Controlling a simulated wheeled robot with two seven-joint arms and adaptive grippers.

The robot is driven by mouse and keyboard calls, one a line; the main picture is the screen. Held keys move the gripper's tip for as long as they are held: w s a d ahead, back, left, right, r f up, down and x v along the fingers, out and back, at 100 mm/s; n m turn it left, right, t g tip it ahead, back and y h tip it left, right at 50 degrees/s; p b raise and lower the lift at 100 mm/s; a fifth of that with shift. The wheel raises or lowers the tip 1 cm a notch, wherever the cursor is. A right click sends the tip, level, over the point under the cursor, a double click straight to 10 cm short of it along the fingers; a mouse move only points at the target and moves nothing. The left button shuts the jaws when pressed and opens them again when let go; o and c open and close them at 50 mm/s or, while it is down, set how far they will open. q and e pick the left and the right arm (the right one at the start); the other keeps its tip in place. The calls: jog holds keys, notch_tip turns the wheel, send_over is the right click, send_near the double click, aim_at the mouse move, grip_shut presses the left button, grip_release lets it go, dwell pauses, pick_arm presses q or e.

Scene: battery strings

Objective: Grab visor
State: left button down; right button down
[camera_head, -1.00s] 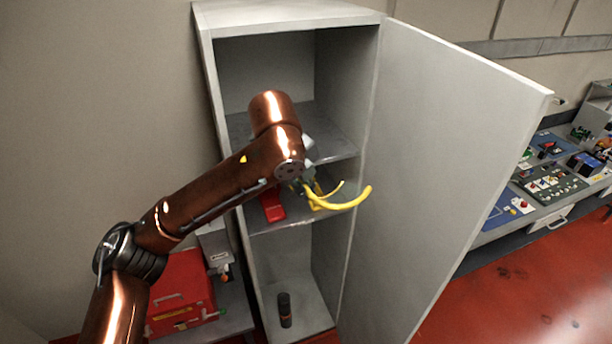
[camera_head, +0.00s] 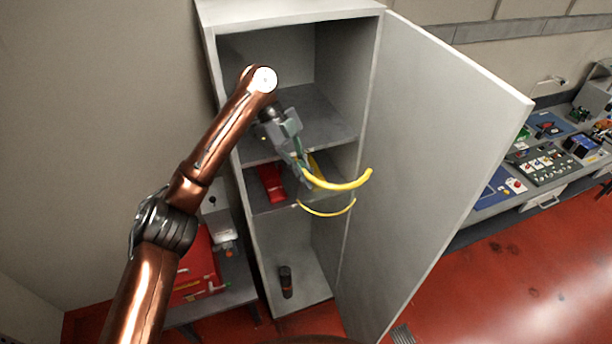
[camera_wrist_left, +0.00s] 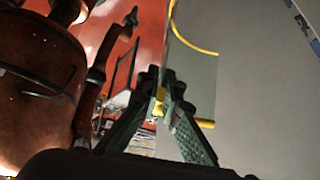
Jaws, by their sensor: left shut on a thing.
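The visor (camera_head: 343,185) shows as a yellow curved band, with a second thin yellow arc below it. It is in front of the open cabinet, near the middle shelf's height. My left gripper (camera_head: 303,176) points down and right and is shut on the left end of the visor's upper band. In the left wrist view my left gripper (camera_wrist_left: 168,92) has its fingertips close together with a little yellow between them, and a yellow arc of the visor (camera_wrist_left: 190,38) curves above. My right gripper is in neither view.
The grey cabinet (camera_head: 207,50) stands open, its door (camera_head: 430,130) swung out to the right. A red object (camera_head: 270,183) lies on a shelf, and a dark cylinder (camera_head: 286,282) stands at the bottom. A red case (camera_head: 197,270) is at left. A cluttered workbench (camera_head: 500,200) is at right.

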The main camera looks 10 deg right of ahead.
pick_arm(q)
jog(key=shift+g+h, duration=0.3)
jog(key=shift+g, duration=0.8)
